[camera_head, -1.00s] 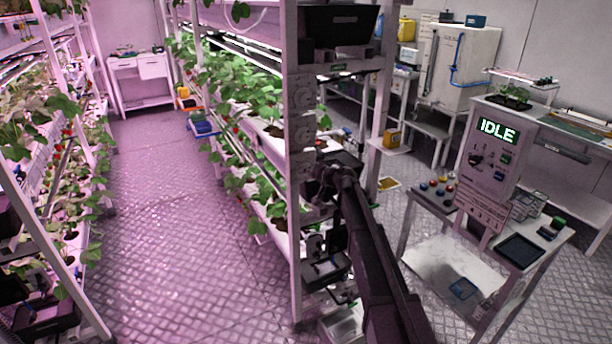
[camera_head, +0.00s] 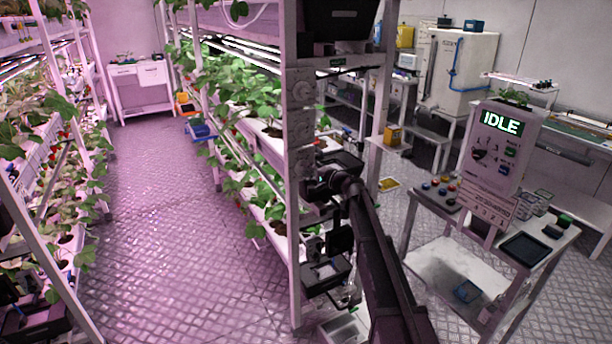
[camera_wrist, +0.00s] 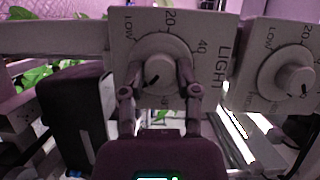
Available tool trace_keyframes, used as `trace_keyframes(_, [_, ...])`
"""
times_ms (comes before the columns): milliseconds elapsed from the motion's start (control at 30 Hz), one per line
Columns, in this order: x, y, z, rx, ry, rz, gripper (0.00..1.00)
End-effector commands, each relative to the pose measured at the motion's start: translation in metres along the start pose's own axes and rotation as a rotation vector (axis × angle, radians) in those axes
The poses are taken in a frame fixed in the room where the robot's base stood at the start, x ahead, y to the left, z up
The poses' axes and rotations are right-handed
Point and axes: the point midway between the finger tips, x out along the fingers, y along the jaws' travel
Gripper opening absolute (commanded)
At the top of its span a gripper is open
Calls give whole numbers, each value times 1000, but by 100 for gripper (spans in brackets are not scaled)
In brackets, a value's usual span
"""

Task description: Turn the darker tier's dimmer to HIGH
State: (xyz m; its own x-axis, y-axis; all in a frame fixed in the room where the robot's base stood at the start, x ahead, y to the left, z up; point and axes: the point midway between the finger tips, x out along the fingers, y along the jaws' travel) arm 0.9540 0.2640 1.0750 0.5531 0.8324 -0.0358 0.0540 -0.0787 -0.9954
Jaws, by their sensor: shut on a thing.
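A round dimmer knob (camera_wrist: 158,66) sits on a pale plate marked LIGHT in the wrist view, with LOW, 20 and 40 readable around it. Its dark pointer mark faces down and slightly left; the lettering there is partly hidden. My gripper (camera_wrist: 156,82) is shut on this knob, one finger on each side. In the head view my gripper (camera_head: 324,178) is at the rack post (camera_head: 293,230), by the lower of its dials, and the held knob is hidden. A second dimmer knob (camera_wrist: 296,78) is to the right in the wrist view.
The planted rack (camera_head: 262,150) stands left of the post, with the aisle floor (camera_head: 165,225) clear beside it. A control stand (camera_head: 505,150) reading IDLE is at the right. A black box (camera_wrist: 75,110) is close to my gripper's left.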

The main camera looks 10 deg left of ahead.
Motion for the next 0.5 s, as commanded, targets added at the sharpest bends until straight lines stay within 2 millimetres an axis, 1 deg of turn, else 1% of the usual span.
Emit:
trace_keyframes(33, [0, 3, 4, 21, -8, -8, 0])
trace_keyframes(233, [0, 2, 4, 84, -8, -33, 0])
trace_keyframes(500, [0, 1, 4, 104, -8, -42, 0])
